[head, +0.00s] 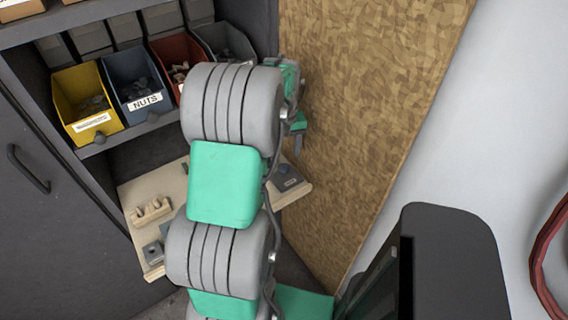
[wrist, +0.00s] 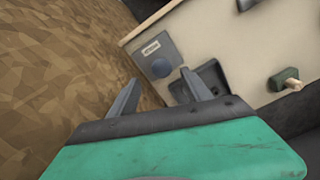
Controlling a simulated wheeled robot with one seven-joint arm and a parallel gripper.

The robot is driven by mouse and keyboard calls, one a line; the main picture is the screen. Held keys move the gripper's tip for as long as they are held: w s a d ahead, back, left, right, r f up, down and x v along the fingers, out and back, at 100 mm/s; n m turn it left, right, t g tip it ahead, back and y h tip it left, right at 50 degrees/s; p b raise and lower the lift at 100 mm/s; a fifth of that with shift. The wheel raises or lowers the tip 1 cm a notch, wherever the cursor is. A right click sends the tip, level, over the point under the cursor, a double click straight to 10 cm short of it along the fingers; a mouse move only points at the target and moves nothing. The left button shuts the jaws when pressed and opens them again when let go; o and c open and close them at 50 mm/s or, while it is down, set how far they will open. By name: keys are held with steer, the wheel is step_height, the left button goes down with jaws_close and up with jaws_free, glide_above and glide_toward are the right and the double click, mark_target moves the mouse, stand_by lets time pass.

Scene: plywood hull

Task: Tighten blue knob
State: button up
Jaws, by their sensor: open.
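The blue knob (wrist: 160,67) is a small round dark-blue disc on a grey plate (wrist: 152,50) with a white label. In the wrist view it shows between and beyond my fingertips, and I see no contact. In the head view the knob (head: 284,168) sits on a dark grey block at the right end of the wooden board. My gripper (wrist: 160,76) is open and empty, its two grey fingers spread apart. In the head view my arm mostly hides the gripper, which is near the chipboard wall above the block.
The chipboard wall (head: 350,110) stands close on the right. Parts bins, including a yellow one (head: 88,118), are on the shelf above.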

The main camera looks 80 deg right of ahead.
mark_target(284, 168)
step_height(284, 168, down, 6)
steer(key=shift+f, duration=0.25)
steer(key=shift+c, duration=0.3)
